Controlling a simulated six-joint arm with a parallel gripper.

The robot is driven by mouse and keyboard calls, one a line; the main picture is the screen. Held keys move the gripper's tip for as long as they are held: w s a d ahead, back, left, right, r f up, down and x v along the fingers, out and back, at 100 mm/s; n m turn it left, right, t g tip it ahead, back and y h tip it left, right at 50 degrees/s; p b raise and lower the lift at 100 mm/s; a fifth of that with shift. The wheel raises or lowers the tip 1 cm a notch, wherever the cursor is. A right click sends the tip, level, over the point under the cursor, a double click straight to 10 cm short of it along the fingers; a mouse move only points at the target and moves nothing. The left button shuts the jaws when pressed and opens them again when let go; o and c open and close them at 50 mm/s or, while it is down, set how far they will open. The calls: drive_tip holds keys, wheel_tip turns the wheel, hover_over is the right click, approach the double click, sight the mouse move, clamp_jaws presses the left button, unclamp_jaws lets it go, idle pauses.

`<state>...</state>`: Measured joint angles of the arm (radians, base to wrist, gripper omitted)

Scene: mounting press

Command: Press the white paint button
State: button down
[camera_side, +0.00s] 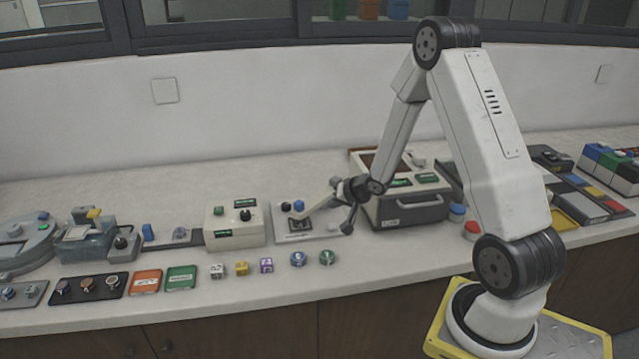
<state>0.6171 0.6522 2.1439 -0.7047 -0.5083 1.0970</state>
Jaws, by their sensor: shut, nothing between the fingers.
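My gripper (322,202) is at the end of the arm, in the middle of the side view. It is shut and empty, low over a pale panel (318,237) on the counter. Its tip points down and left towards a dark square fitting (299,225) on this panel. I cannot tell whether it touches the fitting. A dark knob (286,207) and a blue knob (298,205) stand just left of the tip. I cannot make out which part is the white paint button; labels are too small to read, and the gripper hides part of the panel.
A cream control box (234,228) stands left of the panel. A grey press unit (400,207) with a front handle stands close on the right. Small cubes (241,268) and round pieces (298,258) line the counter's front. The counter behind the panel is clear.

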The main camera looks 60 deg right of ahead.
sight(334, 227)
drive_tip(key=shift+f, duration=2.05)
drive_tip(key=shift+f, duration=0.9)
idle(1.6)
drive_tip(key=shift+r, duration=0.85)
drive_tip(key=shift+r, duration=0.1)
idle(0.3)
drive_tip(key=shift+r, duration=2.45)
